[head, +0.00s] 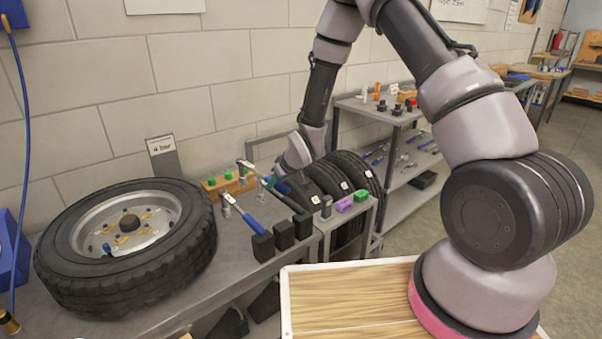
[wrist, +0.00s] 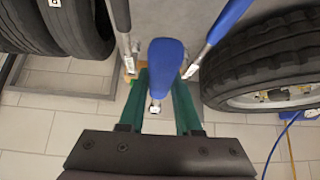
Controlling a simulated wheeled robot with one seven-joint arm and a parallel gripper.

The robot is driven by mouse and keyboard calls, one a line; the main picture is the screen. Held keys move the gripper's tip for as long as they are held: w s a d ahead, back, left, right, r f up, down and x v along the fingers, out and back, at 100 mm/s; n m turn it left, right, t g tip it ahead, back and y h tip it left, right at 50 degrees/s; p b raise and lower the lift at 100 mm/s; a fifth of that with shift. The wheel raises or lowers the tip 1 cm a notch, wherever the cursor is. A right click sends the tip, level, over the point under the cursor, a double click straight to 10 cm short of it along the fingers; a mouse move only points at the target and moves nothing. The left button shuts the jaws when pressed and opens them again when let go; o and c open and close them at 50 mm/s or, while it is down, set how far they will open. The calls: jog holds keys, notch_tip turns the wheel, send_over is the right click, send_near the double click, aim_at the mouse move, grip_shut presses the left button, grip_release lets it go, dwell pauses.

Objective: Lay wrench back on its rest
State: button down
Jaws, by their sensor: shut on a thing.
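My gripper (head: 270,180) is above the back of the grey workbench, shut on a blue-handled wrench (head: 283,188). In the wrist view the held wrench's blue handle (wrist: 166,62) stands between my green fingers (wrist: 160,88), seen nearly end-on. A second blue-handled wrench (head: 246,220) lies at the left, its handle toward the left black block (head: 263,247). A third (head: 290,203) lies toward the right black block (head: 303,227). The middle black block (head: 284,235) shows no handle on it. Any contact between the held wrench and the bench is hard to tell.
A wheel with tyre (head: 125,240) lies on the bench at the left. A wooden rack (head: 215,190) with green-topped pieces stands by the wall. Upright tyres (head: 325,180) stand close on the right, beside a small shelf with a purple block (head: 344,203).

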notch_tip(320, 180, down, 11)
jog(key=a, duration=0.1)
dwell(0.7)
jog(key=shift+s+r, duration=0.1)
jog(key=shift+s, duration=0.05)
jog(key=c, duration=0.6)
grip_release()
jog(key=shift+o, duration=0.4)
jog(key=shift+s, duration=0.1)
